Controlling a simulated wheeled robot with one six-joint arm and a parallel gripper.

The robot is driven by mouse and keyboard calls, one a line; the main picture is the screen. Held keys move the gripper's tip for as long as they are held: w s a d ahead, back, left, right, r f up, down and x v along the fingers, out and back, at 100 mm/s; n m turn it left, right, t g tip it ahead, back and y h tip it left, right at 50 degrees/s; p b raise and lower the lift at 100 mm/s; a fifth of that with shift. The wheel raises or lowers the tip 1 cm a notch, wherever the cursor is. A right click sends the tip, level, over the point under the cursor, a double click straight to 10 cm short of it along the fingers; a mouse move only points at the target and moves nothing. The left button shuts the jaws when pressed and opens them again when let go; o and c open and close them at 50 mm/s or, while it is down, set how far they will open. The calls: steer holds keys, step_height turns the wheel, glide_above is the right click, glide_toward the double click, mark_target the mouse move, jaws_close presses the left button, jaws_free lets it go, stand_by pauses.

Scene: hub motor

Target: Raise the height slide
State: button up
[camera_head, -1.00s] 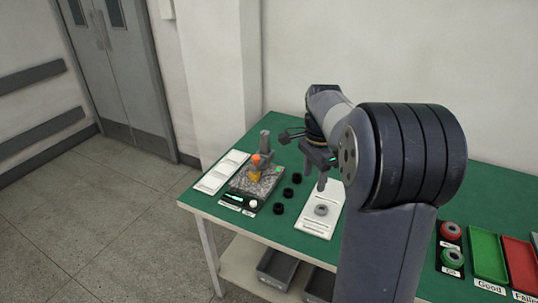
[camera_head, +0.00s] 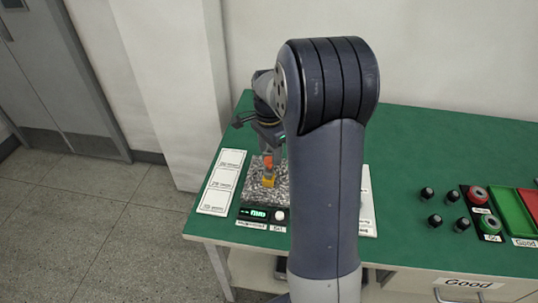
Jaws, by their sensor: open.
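The height gauge stands on a speckled granite base (camera_head: 251,193) at the left end of the green table. Its slide shows an orange part (camera_head: 267,161) above a yellow tip (camera_head: 268,182). My gripper (camera_head: 268,149) is open, pointing down at the top of the gauge, around or just above the orange part. I cannot tell whether the fingers touch the slide. The gauge's column is hidden behind my gripper and arm. A small display with green digits (camera_head: 258,213) and a white knob (camera_head: 279,214) sit at the base's front.
A white labelled card (camera_head: 221,182) lies left of the gauge. Another white sheet (camera_head: 368,212) is mostly behind my arm. Several black cylinders (camera_head: 436,221), red (camera_head: 477,195) and green (camera_head: 491,226) buttons and a green tray (camera_head: 512,212) are at right. The table (camera_head: 410,140) behind is clear.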

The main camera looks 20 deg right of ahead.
steer(key=shift+f, duration=1.2)
steer(key=shift+c, duration=0.5)
jaws_close()
